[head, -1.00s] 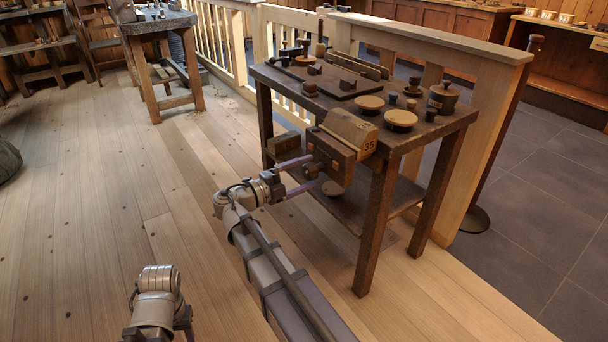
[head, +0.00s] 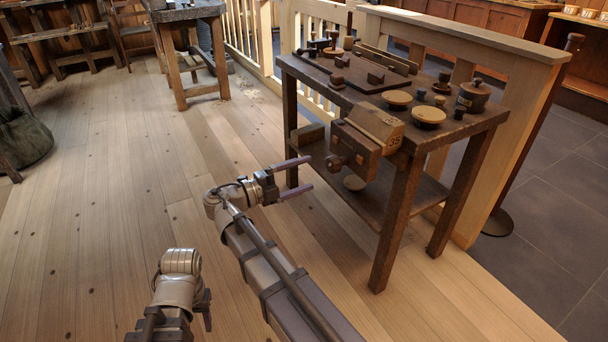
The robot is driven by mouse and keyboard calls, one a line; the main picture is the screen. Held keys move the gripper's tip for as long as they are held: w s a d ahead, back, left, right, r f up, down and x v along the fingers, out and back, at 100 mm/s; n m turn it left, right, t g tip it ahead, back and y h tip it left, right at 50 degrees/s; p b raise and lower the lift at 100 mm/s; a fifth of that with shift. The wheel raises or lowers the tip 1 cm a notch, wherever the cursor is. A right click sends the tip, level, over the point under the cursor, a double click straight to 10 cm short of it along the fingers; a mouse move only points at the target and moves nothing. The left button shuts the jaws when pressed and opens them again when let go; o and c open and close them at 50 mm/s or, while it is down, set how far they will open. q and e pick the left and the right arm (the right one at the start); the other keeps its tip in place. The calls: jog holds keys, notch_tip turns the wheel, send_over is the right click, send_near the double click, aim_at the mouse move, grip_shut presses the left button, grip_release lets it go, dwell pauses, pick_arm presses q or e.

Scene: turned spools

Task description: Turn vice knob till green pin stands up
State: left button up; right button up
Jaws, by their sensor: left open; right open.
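The vice (head: 362,155) is a brown wooden block fixed at the near left edge of the workbench. Its dark round knob (head: 337,163) faces left, towards my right gripper. My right gripper (head: 309,173) is open and empty, its two long fingers pointing at the knob with a small gap between them and it. I cannot make out a green pin on the vice. My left gripper (head: 205,308) is low at the bottom left, far from the bench; its fingers are mostly hidden behind its own arm.
The workbench (head: 452,132) carries pale-topped round lids (head: 428,116), a dark lidded pot (head: 473,96) and a tray with small turned pieces. A pale block marked 35 (head: 376,124) sits atop the vice. A lower shelf (head: 385,198) runs beneath.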

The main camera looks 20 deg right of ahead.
aim_at(329, 166)
dwell(0.3)
jog(key=m, duration=0.8)
jog(key=d+m, duration=0.1)
jog(key=m, duration=0.7)
jog(key=d+m, duration=0.1)
jog(key=m, duration=0.7)
jog(key=shift+w+d, duration=0.1)
jog(key=shift+d, duration=0.1)
jog(key=shift+w+d, duration=0.15)
jog(key=shift+d, duration=1.8)
jog(key=shift+w+d, duration=0.15)
jog(key=shift+d, duration=1.8)
jog(key=c, duration=1.4)
